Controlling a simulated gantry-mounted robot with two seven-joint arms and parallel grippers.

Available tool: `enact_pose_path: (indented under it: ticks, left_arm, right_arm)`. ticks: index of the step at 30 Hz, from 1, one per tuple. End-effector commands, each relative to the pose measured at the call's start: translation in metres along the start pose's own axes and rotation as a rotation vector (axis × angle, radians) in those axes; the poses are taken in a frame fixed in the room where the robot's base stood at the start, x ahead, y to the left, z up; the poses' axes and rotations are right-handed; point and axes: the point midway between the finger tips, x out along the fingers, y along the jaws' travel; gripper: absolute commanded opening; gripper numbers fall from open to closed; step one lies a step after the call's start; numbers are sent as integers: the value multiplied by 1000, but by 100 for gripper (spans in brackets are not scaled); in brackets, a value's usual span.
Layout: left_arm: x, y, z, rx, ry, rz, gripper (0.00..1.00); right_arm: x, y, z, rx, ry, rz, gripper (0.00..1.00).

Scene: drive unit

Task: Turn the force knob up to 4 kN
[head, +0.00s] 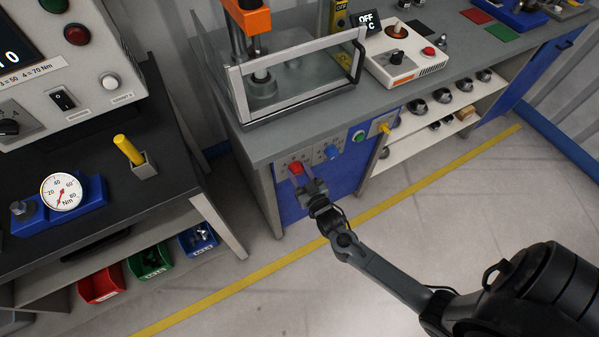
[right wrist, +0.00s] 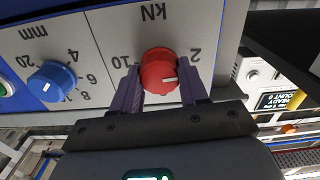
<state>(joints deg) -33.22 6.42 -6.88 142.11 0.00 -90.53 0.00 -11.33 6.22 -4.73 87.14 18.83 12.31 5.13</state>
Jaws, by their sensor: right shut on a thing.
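The red force knob (head: 296,168) is on the front panel of the press bench in the head view. In the right wrist view the red knob (right wrist: 158,70) sits under an upside-down "kN" label, between a "2" at its right and a "10" at its left. Its white mark points right, slightly downward; the scale numbers on that side are hidden. My right gripper (head: 305,182) is at the panel; in the right wrist view its two fingers (right wrist: 160,82) are shut on the knob from both sides. My left gripper is not in view.
A blue mm knob (right wrist: 53,82) is beside the red one; it also shows in the head view (head: 332,152). A green button (head: 358,136) and a yellow part (head: 384,127) are further along the panel. A guarded press (head: 262,85) stands above. The floor in front is free.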

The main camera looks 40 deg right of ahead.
Motion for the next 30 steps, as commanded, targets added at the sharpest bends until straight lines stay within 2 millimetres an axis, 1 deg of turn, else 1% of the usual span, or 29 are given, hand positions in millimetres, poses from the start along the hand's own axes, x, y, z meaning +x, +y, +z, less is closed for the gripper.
enact_pose_path:
  ticks: [1,18,24,30]
  left_arm:
    - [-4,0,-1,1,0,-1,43]
    - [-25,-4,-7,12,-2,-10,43]
    - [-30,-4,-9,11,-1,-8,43]
    - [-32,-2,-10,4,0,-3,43]
  right_arm:
    - [0,0,-1,31,-1,2,13]
    - [0,0,-2,516,0,1,13]
    - [0,1,-1,649,0,2,13]
    - [0,1,-1,733,1,1,13]
